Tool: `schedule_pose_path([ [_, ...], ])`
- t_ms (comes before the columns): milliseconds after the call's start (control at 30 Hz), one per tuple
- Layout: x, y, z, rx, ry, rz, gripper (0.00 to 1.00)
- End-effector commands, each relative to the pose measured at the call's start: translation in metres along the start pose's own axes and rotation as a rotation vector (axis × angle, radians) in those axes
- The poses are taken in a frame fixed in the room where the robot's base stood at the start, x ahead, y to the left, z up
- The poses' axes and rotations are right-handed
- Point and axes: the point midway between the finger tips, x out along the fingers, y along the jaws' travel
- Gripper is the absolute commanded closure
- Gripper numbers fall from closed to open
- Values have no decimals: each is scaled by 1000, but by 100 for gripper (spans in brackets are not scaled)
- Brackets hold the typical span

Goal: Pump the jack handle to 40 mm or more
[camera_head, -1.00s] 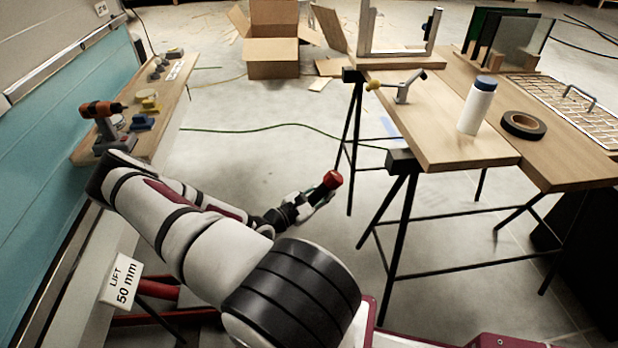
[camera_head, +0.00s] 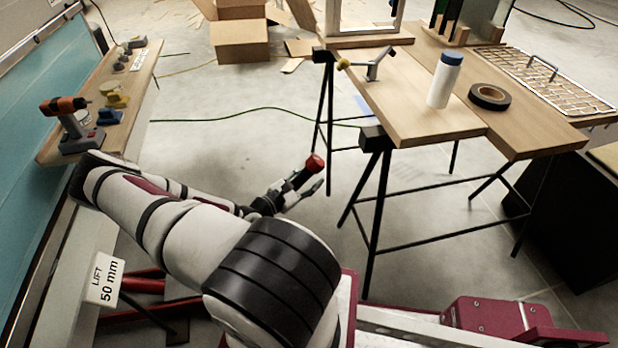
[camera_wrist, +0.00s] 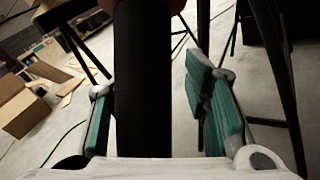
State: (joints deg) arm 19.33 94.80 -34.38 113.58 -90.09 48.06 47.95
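The jack handle has a red knob (camera_head: 315,163) at its top end in the head view. Its thick black shaft (camera_wrist: 143,85) fills the middle of the wrist view. My gripper (camera_head: 303,181) is at the handle below the knob. In the wrist view its green-padded fingers stand on both sides of the shaft. The left finger is close to the shaft, and a clear gap shows to the right finger, so it is open around the handle. A white card (camera_head: 104,279) reads "LIFT 50 mm". Red jack parts (camera_head: 142,285) show behind it, mostly hidden by my arm.
A trestle table (camera_head: 425,125) stands right of my gripper with a white bottle (camera_head: 440,85) and black tape (camera_head: 490,96). A wooden shelf (camera_head: 60,145) with a drill (camera_head: 68,122) runs along the teal camper wall. Floor between them is open, crossed by a green cable (camera_head: 240,112).

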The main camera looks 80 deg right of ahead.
Motion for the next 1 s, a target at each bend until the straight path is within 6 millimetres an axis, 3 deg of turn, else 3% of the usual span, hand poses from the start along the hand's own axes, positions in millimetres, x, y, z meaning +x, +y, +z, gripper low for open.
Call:
schedule_pose_path([
  [233,-12,3,0,4,0,4,58],
  [700,-99,0,0,0,2,2,58],
  [1000,-120,0,0,0,0,0,58],
])
